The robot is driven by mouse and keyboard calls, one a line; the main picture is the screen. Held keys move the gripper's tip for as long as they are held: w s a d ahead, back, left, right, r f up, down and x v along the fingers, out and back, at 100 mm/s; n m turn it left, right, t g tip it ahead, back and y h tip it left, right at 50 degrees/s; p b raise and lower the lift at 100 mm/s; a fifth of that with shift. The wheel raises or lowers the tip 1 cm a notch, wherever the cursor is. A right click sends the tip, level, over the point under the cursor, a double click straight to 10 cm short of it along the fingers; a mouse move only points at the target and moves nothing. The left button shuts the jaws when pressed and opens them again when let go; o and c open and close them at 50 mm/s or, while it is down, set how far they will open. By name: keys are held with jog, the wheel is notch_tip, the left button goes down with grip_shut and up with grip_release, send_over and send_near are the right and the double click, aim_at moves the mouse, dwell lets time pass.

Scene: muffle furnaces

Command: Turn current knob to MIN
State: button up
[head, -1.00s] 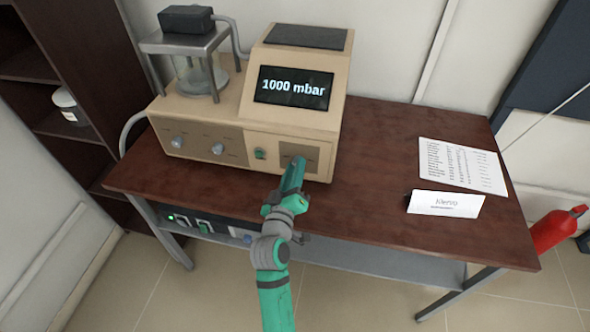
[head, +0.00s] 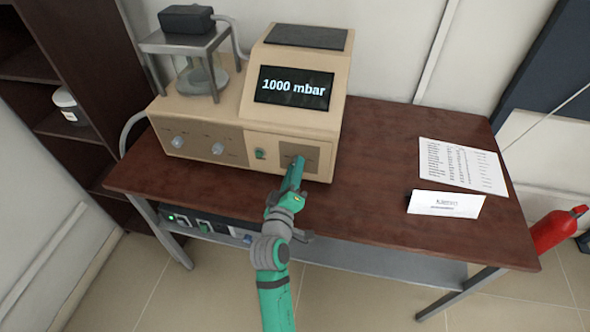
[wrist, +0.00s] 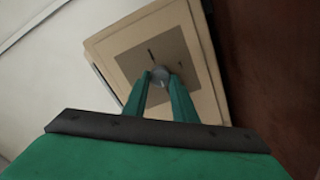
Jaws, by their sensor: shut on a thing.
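The beige instrument (head: 216,121) stands on the dark wooden table, and its screen (head: 293,87) reads "1000 mbar". A grey knob (wrist: 160,77) sits on a darker square plate (wrist: 150,58) on the instrument's front. My gripper (head: 298,163) reaches that plate at the right of the front panel. In the wrist view my green fingers (wrist: 160,88) stand on either side of the knob and are shut on it. In the head view my gripper hides the knob. I cannot read the plate's markings.
Two more knobs (head: 177,142) (head: 218,148) and a green switch (head: 260,154) are on the front panel, left of my gripper.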

jog(key=o, duration=1)
jog(key=shift+w, duration=0.1)
jog(key=shift+o, duration=0.2)
jog(key=v, duration=1.1)
